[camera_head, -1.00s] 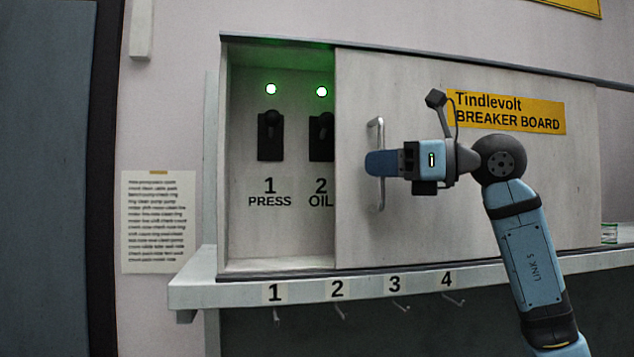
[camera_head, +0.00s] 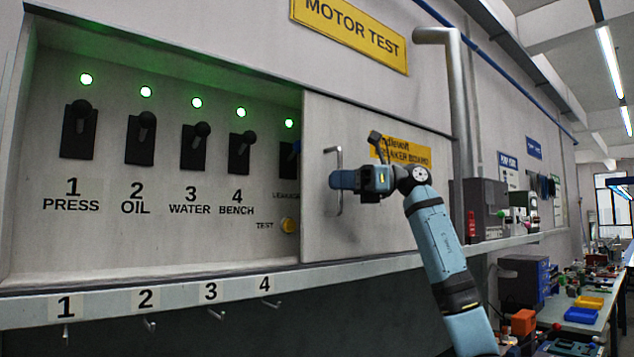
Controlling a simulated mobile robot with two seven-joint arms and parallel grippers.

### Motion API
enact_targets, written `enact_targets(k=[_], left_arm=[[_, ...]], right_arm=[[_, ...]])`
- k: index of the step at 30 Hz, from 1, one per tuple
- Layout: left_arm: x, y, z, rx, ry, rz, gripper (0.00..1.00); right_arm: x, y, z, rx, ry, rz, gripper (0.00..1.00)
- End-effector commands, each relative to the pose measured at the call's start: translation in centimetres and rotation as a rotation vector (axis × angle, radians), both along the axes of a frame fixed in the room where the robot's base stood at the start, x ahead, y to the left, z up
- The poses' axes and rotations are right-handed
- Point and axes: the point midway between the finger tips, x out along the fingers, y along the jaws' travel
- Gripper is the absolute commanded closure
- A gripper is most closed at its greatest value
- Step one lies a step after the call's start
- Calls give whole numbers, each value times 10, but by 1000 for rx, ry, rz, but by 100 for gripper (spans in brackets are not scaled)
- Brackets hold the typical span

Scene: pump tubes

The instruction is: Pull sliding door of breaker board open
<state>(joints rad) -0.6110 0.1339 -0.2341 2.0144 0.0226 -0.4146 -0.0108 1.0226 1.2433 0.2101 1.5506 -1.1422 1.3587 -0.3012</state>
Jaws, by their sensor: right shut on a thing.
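The breaker board (camera_head: 150,240) is a pale wall cabinet with a flat sliding door (camera_head: 385,230) that bears a yellow label. The door covers the right part of the cabinet; the left part is open. A vertical metal handle (camera_head: 338,154) stands near the door's left edge. My right gripper (camera_head: 342,180) is shut on the handle at its middle, and the fingers hide that part of it. Black switches labelled PRESS (camera_head: 79,130), OIL (camera_head: 140,138), WATER (camera_head: 195,147) and BENCH (camera_head: 241,156) show in the opening under green lights. My left gripper is not in view.
A further switch (camera_head: 289,162) is partly covered by the door's edge, above a yellow TEST button (camera_head: 289,226). A ledge (camera_head: 330,270) with numbered hooks runs below. A grey pipe (camera_head: 460,110) and dark box (camera_head: 484,205) stand right of the cabinet.

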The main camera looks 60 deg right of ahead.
Motion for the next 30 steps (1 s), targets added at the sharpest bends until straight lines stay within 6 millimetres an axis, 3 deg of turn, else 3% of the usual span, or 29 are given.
enact_targets(k=[6,17,18,20,30], left_arm=[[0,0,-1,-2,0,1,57],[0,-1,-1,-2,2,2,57],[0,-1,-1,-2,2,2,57],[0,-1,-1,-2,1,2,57],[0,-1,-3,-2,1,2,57]], right_arm=[[-4,-14,0,-1,2,0,100],[-4,-15,-1,-2,2,0,100],[-4,-14,-1,-2,2,0,78],[-4,-14,-1,-2,2,0,65],[-6,-16,-1,-1,2,-1,63]])
